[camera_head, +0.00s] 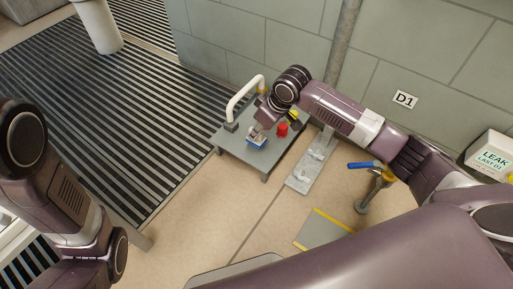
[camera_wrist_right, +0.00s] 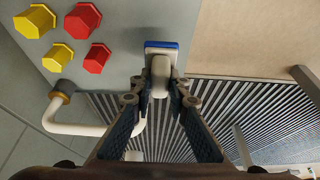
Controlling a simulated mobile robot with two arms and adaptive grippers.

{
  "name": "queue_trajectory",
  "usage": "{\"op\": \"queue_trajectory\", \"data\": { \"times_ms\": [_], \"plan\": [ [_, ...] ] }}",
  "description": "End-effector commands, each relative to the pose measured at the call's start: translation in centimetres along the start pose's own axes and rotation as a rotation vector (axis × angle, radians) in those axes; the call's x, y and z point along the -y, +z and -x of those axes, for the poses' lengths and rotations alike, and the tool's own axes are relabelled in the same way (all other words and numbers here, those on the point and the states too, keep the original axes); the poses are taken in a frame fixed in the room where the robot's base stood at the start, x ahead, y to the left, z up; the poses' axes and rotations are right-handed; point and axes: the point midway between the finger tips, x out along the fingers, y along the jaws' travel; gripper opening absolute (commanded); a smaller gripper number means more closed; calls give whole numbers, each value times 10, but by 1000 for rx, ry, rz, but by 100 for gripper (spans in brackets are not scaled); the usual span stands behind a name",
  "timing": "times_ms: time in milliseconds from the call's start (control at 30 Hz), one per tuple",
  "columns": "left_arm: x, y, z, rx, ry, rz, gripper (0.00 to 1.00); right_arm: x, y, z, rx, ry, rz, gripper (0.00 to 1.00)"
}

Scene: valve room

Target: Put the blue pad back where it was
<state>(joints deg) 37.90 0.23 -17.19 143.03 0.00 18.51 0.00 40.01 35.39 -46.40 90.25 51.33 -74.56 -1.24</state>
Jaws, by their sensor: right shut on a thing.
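The blue pad (camera_head: 257,141) is at the small grey table (camera_head: 234,145) in the head view, near its front left part. It also shows in the right wrist view (camera_wrist_right: 177,44), with a white grip (camera_wrist_right: 161,68) on it. My right gripper (camera_head: 258,131) is shut on the pad's white grip; its fingers (camera_wrist_right: 160,92) sit on both sides of it. I cannot tell whether the pad touches the table top. My left arm shows at the left, but its gripper is out of view.
Red and yellow hexagonal knobs (camera_wrist_right: 83,20) stand on the table top. A white bent pipe (camera_head: 242,95) rises at its back left. Dark floor grating (camera_head: 120,100) lies left. A blue-handled valve (camera_head: 365,165) and a leak box (camera_head: 490,155) are at the right.

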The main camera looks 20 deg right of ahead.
Motion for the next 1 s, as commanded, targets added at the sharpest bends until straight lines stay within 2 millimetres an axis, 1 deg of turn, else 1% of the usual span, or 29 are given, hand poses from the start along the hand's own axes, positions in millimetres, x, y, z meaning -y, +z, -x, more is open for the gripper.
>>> {"op": "queue_trajectory", "data": {
  "times_ms": [33, 267, 367, 500, 900, 933, 1000],
  "plan": [
    [-2, -5, 4, -8, 3, -1, 0, 0, 4, -10, 0, 0, 0, 0],
    [-4, -9, 8, -14, 5, -2, 0, 0, 9, -21, -1, 0, 0, 0],
    [-7, -15, 15, -24, 9, -3, 0, 0, 15, -35, 0, 0, 0, 0],
    [-9, -19, 30, -20, 8, -3, 0, 0, 22, -53, 1, 0, 0, 0],
    [-8, -18, 26, -21, 8, -2, 0, 0, 23, -55, 0, 0, 0, 0],
    [-9, -18, 26, -21, 8, -2, 0, 0, 23, -55, -1, 0, 1, 17],
    [-9, -18, 27, -21, 8, -2, 0, 0, 23, -55, -1, 0, 1, 25]
  ]
}}
